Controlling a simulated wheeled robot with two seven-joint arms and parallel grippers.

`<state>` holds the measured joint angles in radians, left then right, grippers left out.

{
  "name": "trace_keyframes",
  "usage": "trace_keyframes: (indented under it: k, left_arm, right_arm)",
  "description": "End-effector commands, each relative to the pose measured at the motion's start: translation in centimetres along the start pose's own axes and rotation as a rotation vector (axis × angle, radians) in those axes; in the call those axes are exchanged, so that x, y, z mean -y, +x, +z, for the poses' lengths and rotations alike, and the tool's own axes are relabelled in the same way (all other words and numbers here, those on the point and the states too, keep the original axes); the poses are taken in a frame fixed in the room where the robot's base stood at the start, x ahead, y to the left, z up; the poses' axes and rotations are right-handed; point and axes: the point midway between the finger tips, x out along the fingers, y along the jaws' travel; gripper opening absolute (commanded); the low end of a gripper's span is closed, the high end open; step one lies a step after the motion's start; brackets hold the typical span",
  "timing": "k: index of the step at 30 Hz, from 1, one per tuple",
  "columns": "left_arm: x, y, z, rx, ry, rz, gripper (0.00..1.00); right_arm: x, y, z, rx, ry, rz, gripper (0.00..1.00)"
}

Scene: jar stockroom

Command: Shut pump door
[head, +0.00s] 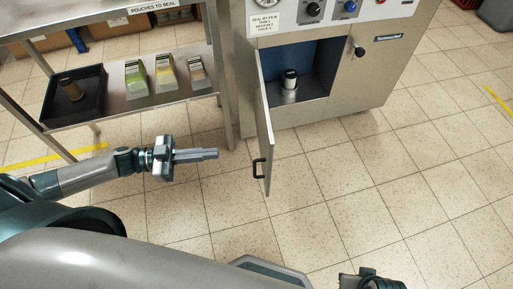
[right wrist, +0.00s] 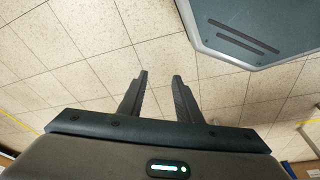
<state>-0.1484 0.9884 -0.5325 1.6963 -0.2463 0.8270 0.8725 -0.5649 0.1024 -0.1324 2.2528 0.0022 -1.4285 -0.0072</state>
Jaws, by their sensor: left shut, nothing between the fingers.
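The pump door (head: 265,135) is a thin grey metal panel, seen nearly edge-on in the head view. It stands wide open, swung out from the left side of the cabinet's opening. Its black handle (head: 258,168) is near the free edge, on the left-facing side. My left gripper (head: 216,154) is shut and empty, left of the door and apart from it, pointing right toward the handle. My right gripper (right wrist: 160,77) is open and empty over bare floor in the right wrist view; part of that arm shows at the head view's bottom edge.
A steel shelf rack (head: 110,110) with a black tray (head: 75,97) and pouch boxes stands left. The tiled floor (head: 360,190) right of the door is clear.

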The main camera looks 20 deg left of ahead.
Motion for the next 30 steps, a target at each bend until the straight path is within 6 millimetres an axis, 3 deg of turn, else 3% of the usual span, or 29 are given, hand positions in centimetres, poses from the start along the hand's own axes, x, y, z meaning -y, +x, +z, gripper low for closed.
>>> trace_keyframes:
  k: [11, 30]
  left_arm:
    - [0.0, 2.0, -0.1, -0.004, 0.0, 0.001, 0.0]
    - [0.0, 12.3, -0.2, -0.004, 0.001, 0.0, 0.0]
  right_arm:
    - [0.0, 0.4, 0.0, 0.001, 0.0, 0.0, 0.31]
    - [0.1, 3.4, 0.2, 0.002, -0.002, -0.004, 0.31]
